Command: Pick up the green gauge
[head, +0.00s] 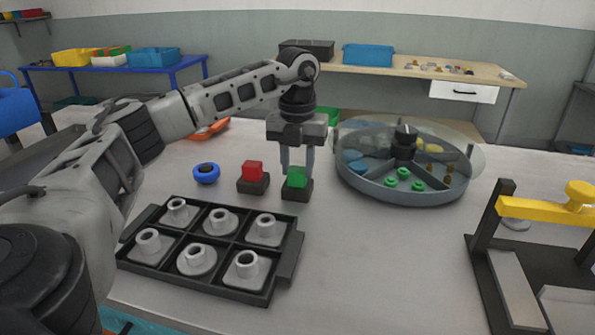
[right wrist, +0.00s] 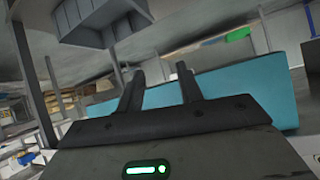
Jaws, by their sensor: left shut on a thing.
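The green gauge (head: 297,178) is a small green block at its black base (head: 297,194), right of the red block (head: 252,170) on its own black base. My left gripper (head: 297,166) points straight down from above, with a finger on each side of the green gauge, and is shut on it. I cannot tell whether the gauge is clear of its base. My right gripper (right wrist: 160,90) shows only in the right wrist view, with its fingers apart and nothing between them.
A blue ring (head: 206,173) lies left of the red block. A black tray (head: 285,262) of grey flanged parts stands in front. A round divided tank (head: 400,193) with a clear cover is close on the right. A black stand (head: 497,255) with a yellow clamp stands front right.

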